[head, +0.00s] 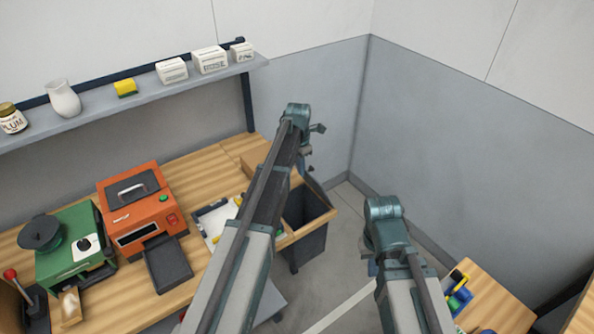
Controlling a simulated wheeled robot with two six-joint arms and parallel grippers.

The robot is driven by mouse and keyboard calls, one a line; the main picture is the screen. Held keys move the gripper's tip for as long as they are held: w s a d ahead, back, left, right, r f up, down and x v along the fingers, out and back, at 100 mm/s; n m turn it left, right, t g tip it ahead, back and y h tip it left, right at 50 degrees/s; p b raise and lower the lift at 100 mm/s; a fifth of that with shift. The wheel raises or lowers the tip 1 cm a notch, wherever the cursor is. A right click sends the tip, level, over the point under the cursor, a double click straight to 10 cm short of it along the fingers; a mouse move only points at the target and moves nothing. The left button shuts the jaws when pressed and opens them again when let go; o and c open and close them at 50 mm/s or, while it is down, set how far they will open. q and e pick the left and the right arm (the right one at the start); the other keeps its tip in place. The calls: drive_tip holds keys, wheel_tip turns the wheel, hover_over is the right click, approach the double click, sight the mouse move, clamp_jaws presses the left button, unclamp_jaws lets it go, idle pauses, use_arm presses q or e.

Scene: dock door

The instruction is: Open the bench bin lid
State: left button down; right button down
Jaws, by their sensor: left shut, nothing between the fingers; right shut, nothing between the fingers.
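The bench bin (305,248) is a dark grey box with a wood-coloured rim at the right end of the wooden bench. Its top looks open onto a dark inside, but my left arm covers its left part. I cannot make out the lid clearly. My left gripper (309,167) is shut and empty, over the bin's far side; I cannot tell whether it touches the bin. My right gripper (372,267) is shut and empty, right of the bin and apart from it, mostly hidden behind its own wrist.
On the bench (205,165) stand an orange machine (138,198) with a dark tray, a green machine (75,245) and a clipboard (217,219). A shelf (130,104) with jars and boxes hangs above. Another wooden table (495,300) is lower right. The floor between is clear.

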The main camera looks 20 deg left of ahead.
use_arm(q)
drive_tip(key=w+d+r+p, duration=0.1)
drive_tip(key=w+d+r, duration=0.1)
drive_tip(key=w+d, duration=0.3)
drive_tip(key=shift+w+d+g+y+p, duration=0.2)
drive_tip(key=shift+w+g+y+p, duration=0.15)
drive_tip(key=shift+w, duration=0.6)
